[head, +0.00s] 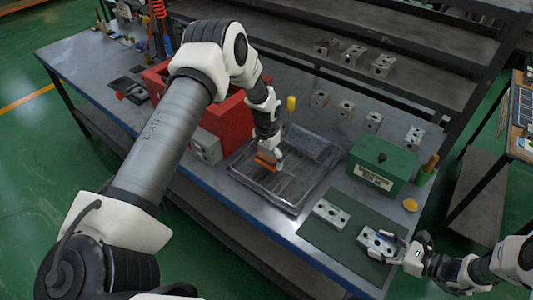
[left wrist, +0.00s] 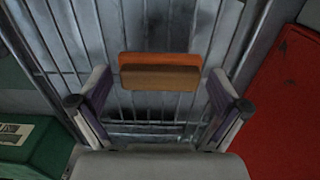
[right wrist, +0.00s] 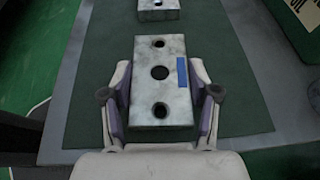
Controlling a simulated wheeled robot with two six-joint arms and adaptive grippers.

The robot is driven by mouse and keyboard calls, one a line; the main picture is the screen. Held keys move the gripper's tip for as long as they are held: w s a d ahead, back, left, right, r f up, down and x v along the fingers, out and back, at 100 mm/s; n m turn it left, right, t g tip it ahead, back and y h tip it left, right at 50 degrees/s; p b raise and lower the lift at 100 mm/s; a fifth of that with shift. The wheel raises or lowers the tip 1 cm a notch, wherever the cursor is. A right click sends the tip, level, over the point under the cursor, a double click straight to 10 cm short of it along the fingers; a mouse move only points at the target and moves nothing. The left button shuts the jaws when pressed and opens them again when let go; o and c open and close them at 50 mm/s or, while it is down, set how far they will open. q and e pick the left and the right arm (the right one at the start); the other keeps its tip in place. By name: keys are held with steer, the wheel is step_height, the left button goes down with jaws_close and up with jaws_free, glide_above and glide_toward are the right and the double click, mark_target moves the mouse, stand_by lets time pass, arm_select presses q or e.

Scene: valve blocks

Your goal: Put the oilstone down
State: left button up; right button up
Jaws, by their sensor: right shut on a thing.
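The oilstone (head: 266,160), an orange and brown block, is at the grey ribbed tray (head: 292,207). In the left wrist view the oilstone (left wrist: 160,78) lies across the view between the finger ends, with a small gap on each side. My left gripper (head: 273,152) is open just above it; its fingers (left wrist: 160,95) do not touch the stone. My right gripper (head: 398,252) is shut on a metal valve block (head: 377,243) over the green mat. That block (right wrist: 160,75) shows holes and a blue mark between the right fingers (right wrist: 160,100).
A second valve block (head: 330,214) lies on the green mat (head: 350,228). A green box (head: 382,165) stands right of the tray, a red bin (head: 222,127) left of it. Several blocks line the back of the table and the shelf. A yellow-handled tool (head: 291,103) stands behind the tray.

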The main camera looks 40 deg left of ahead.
mark_target(266, 158)
arm_select(q)
steer(key=shift+r, duration=0.1)
step_height(266, 158, up, 12)
stand_by(0.5)
